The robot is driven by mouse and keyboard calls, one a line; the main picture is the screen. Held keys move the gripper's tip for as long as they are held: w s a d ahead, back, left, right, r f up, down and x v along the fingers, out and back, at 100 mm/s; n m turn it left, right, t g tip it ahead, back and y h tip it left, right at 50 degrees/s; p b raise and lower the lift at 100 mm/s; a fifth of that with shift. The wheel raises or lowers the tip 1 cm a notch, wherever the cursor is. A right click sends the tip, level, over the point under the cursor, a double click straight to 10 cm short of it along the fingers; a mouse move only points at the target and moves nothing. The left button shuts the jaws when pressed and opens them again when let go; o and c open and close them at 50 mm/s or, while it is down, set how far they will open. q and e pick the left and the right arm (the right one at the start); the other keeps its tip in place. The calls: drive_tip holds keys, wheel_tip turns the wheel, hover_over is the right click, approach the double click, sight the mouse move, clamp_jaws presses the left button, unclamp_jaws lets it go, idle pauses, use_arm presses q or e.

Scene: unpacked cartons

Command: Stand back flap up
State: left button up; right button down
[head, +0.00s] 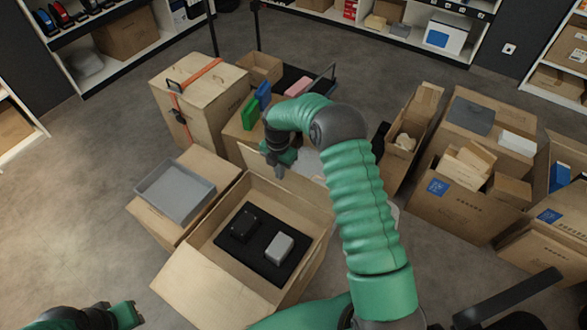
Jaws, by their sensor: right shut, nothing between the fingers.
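The open carton (318,232) stands in the middle of the head view. A black insert in it holds a dark box (244,226) and a light grey box (279,248). Its near flap (205,288) slopes outward toward the lower left. My right gripper (281,168) is shut and empty, just above the carton's far edge.
A grey tray (176,207) lies on a carton left of the open one. A tall wooden case (205,103) with an orange strap stands behind. Packed cartons (462,215) crowd the right. Bare floor (60,215) is free at left.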

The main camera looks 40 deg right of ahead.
wheel_tip(320, 180, down, 5)
drive_tip(key=b, duration=0.4)
drive_tip(key=w+d+r, duration=0.2)
drive_tip(key=d, duration=0.4)
wheel_tip(320, 180, up, 9)
drive_tip(key=a+p, duration=0.2)
drive_tip(key=p, duration=0.7)
drive_tip(key=shift+s+a, duration=0.15)
drive_tip(key=shift+s, duration=0.15)
